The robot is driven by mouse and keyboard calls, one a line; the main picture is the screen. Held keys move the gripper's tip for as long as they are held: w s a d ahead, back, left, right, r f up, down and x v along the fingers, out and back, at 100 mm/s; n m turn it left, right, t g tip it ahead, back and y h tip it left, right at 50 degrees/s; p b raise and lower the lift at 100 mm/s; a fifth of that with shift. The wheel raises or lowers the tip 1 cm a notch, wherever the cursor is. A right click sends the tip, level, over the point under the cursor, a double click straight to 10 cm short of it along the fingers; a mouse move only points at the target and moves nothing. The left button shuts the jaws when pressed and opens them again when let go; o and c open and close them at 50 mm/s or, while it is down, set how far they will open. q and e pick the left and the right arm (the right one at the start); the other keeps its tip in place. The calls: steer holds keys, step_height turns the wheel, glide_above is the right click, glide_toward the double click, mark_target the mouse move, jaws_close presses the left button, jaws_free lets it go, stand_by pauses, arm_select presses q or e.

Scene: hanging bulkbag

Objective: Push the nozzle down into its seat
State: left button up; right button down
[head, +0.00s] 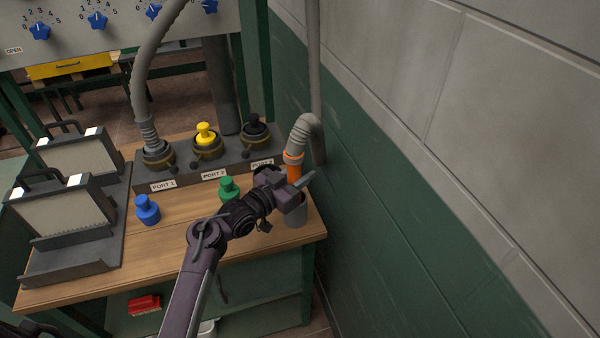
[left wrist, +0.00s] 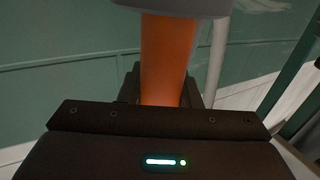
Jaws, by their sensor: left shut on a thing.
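The nozzle (head: 294,171) is an orange tube on the end of a grey ribbed hose, at the right end of the bench beside the wall. It fills the middle of the left wrist view (left wrist: 165,60), with a grey collar (left wrist: 180,6) at the top edge. My left gripper (head: 301,186) is shut on the orange tube. The seat, a grey cup-like holder (head: 295,214), is directly below the gripper. The gripper hides the nozzle's lower end, so I cannot tell how far it sits in the holder. My right gripper is not in view.
A grey block with three ports stands behind; port 1 (head: 158,155) has a hose, port 2 a yellow plug (head: 206,134), port 3 a black plug (head: 255,127). Blue (head: 147,209) and green (head: 229,188) plugs stand on the bench (head: 180,240). The wall (head: 400,200) is close on the right.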

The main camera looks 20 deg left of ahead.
arm_select(q)
steer(key=shift+f, duration=0.35)
steer(key=o, duration=1.1)
